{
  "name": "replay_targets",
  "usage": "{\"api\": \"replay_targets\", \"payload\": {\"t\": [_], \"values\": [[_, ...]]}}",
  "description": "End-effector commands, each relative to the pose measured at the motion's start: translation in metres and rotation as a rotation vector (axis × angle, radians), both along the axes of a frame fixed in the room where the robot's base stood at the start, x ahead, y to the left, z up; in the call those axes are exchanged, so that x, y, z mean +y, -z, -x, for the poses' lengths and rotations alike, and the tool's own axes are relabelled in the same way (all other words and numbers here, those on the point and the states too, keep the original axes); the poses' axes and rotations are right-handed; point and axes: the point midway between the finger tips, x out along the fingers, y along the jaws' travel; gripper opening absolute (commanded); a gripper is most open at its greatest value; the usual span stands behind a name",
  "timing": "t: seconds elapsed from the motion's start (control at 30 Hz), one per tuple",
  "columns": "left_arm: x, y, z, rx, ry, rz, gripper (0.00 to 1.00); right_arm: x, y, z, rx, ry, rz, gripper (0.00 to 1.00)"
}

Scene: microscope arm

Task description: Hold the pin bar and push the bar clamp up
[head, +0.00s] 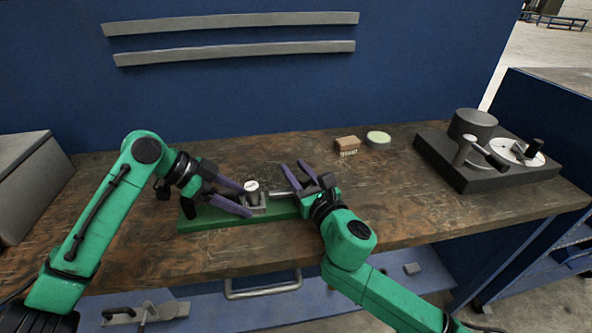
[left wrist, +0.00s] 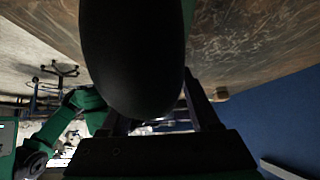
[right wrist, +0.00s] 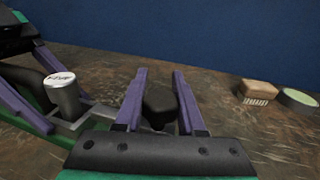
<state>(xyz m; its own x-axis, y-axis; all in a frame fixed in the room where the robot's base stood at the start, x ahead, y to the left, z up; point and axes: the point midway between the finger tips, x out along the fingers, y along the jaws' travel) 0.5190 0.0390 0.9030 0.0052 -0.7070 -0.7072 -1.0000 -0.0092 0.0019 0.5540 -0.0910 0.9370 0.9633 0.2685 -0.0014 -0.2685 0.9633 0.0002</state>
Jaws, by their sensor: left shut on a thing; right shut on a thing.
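A green base plate (head: 215,217) lies on the bench. It carries a grey metal block with a white-topped cylinder (head: 252,187), which looks like the bar clamp. The cylinder also shows in the right wrist view (right wrist: 63,95). A metal bar (head: 281,195), apparently the pin bar, runs right from the block. My left gripper (head: 247,200) has its purple fingers either side of the block, shut on it. My right gripper (head: 293,176) is shut on the bar's dark end knob (right wrist: 160,105). A large black rounded part (left wrist: 135,55) hides most of the left wrist view.
A brown brush (head: 347,145) and a pale green round tin (head: 378,139) stand behind my right gripper. A dark machine with a cylinder and crank (head: 487,165) stands at the right. A grey box (head: 30,185) is at the left. Bare bench lies between tin and machine.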

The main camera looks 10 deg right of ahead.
Motion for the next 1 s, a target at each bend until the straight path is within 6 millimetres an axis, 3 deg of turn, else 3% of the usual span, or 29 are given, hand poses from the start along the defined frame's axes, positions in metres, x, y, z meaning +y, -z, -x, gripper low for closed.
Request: {"api": "replay_targets", "payload": {"t": [0.5, 0.77, 1.0], "values": [[0.0, -0.002, -0.001, -0.004, -0.003, 0.004, 0.0, 0.001, 0.0, 0.0, 0.0, -0.001, 0.0, 0.0], [-0.001, -0.002, -0.001, -0.005, -0.002, 0.004, 0.0, 0.028, -0.001, 0.0, 0.0, -0.003, -0.002, 0.0], [-0.001, -0.002, -0.001, -0.004, -0.001, 0.005, 0.0, 0.029, 0.0, 0.001, -0.001, -0.004, -0.001, 0.0]]}}
